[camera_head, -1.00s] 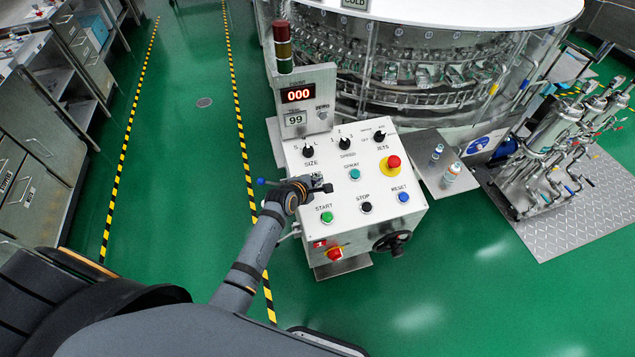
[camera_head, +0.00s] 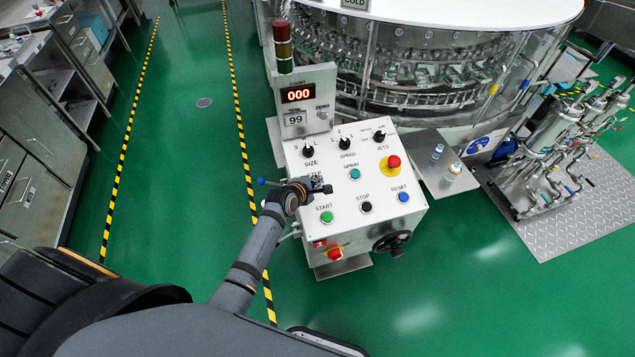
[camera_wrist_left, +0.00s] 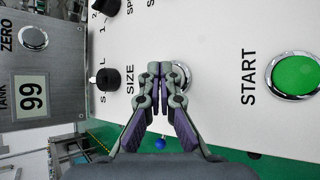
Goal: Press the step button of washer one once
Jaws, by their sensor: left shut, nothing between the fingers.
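The white control panel (camera_head: 350,185) of the washer (camera_head: 430,75) stands in the middle of the head view. My left gripper (camera_head: 320,187) is shut and empty over the panel's left side, above the green START button (camera_head: 327,217). In the left wrist view its closed fingertips (camera_wrist_left: 160,73) are at a pale button with a metal ring (camera_wrist_left: 185,75), partly hidden by them. I cannot tell whether the fingertips touch the button. My right gripper is not in view.
Nearby are the SIZE knob (camera_head: 308,150), SPRAY button (camera_head: 355,174), STOP button (camera_head: 366,207), RESET button (camera_head: 403,197) and red emergency button (camera_head: 393,162). A display (camera_head: 297,95) reads 000. Green floor is open at lower right.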

